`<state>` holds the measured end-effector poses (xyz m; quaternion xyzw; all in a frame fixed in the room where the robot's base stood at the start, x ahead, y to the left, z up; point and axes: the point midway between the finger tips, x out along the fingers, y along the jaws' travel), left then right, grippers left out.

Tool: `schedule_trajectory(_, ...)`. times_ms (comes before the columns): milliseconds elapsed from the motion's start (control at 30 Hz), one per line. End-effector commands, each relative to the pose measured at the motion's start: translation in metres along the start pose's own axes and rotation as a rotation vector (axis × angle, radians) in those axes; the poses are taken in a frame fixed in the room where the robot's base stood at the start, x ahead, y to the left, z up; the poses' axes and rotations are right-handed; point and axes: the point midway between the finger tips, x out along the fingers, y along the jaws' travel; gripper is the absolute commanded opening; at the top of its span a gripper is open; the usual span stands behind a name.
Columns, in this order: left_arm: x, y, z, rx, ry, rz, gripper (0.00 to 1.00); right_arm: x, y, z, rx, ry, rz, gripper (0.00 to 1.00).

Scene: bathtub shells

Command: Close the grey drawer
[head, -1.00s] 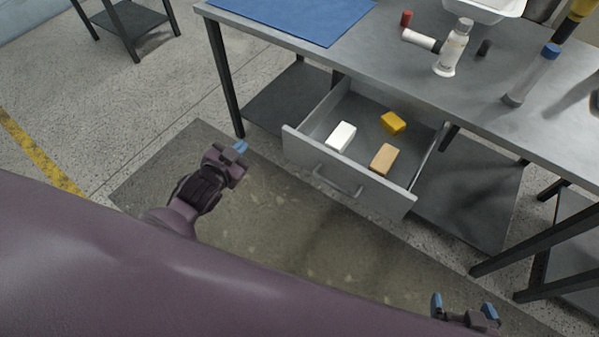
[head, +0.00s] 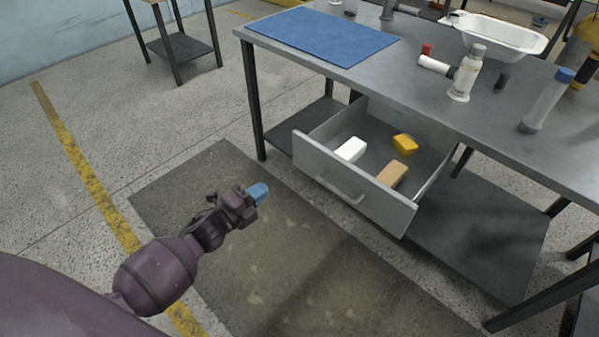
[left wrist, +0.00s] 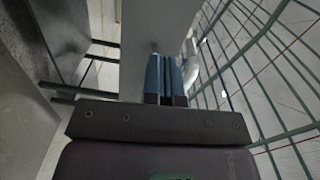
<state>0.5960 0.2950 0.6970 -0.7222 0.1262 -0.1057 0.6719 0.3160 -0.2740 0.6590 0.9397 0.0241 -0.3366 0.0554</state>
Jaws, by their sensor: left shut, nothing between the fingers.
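The grey drawer (head: 345,188) stands pulled out beneath the grey table, with a bar handle (head: 341,190) on its front panel. Inside lie a white block (head: 351,149), a yellow block (head: 405,144) and a tan block (head: 392,173). My left gripper (head: 259,191) is shut and empty. It is in front of the drawer's left end, apart from it, with its blue fingertips pointing right toward the drawer side. In the left wrist view the blue fingers (left wrist: 166,80) are together before a grey panel that I cannot identify surely. My right gripper is out of view.
The tabletop (head: 420,95) holds a blue mat (head: 322,36), a white tub (head: 497,34), a spray-like white bottle (head: 466,75) and a blue-capped tube (head: 547,101). A low shelf (head: 480,235) and table legs lie below. The floor before the drawer is clear.

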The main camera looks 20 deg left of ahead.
Motion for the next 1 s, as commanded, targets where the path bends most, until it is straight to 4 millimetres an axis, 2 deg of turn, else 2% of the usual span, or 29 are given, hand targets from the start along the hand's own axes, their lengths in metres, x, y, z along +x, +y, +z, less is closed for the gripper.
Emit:
schedule_trajectory(100,0.001,-0.004,-0.004,0.066,0.021,-0.02,0.0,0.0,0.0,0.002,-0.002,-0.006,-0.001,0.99)
schedule_trajectory(267,0.008,-0.003,-0.004,0.082,0.021,-0.02,0.0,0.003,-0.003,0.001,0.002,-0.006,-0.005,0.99)
schedule_trajectory(1000,0.119,-0.002,-0.006,0.076,0.02,-0.016,0.0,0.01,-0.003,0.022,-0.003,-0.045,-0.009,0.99)
